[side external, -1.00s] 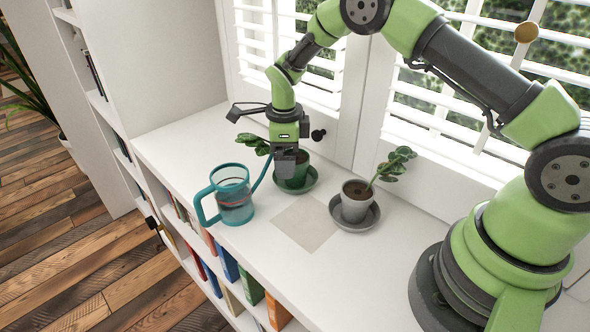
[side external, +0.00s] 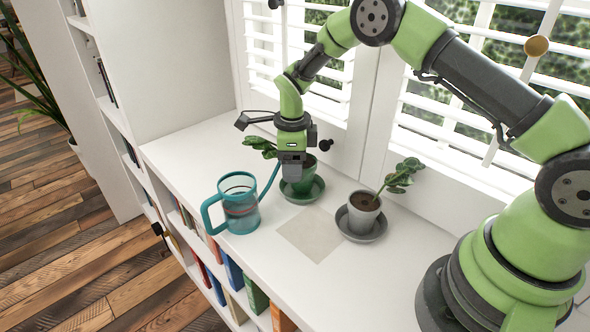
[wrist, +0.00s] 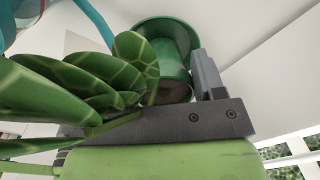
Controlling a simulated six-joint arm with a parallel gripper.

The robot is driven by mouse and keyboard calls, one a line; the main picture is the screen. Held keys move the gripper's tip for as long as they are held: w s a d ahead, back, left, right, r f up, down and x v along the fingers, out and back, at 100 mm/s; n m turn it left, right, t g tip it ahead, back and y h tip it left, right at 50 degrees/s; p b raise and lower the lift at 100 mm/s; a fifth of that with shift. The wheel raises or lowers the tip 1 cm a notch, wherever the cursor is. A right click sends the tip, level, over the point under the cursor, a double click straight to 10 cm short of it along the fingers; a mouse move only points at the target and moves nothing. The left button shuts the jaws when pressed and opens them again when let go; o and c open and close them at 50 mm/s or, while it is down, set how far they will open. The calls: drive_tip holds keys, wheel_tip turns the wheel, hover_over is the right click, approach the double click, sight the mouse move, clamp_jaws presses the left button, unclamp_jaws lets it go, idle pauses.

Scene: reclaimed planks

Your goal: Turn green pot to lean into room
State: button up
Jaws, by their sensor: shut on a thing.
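The green pot (side external: 305,180) stands on its green saucer (side external: 302,196) on the white shelf top by the window. Its plant's leaves (side external: 261,146) stick out to the left in the side view, toward the watering can. My gripper (side external: 292,172) points down at the pot and is shut on its rim, hiding part of the pot. In the wrist view, the green pot (wrist: 168,55) is beside my dark finger (wrist: 207,78). Large leaves (wrist: 85,80) fill the left of that view.
A teal watering can (side external: 240,207) stands left of the green pot, its spout reaching close to my gripper. A grey pot (side external: 361,214) with a plant stands on a grey saucer (side external: 373,234) to the right. A beige square (side external: 311,234) lies bare in front. Shutters (side external: 450,120) stand behind.

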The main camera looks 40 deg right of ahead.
wheel_tip(320, 180, up, 12)
drive_tip(key=shift+f, duration=0.15)
idle(0.5)
wheel_tip(320, 180, down, 10)
drive_tip(key=shift+s+a+r+n, duration=0.15)
drive_tip(key=shift+r+n, duration=0.1)
drive_tip(key=shift+n, duration=0.75)
drive_tip(key=shift+f, duration=1.5)
drive_tip(key=o, duration=1.3)
drive_tip(key=shift+c, duration=0.2)
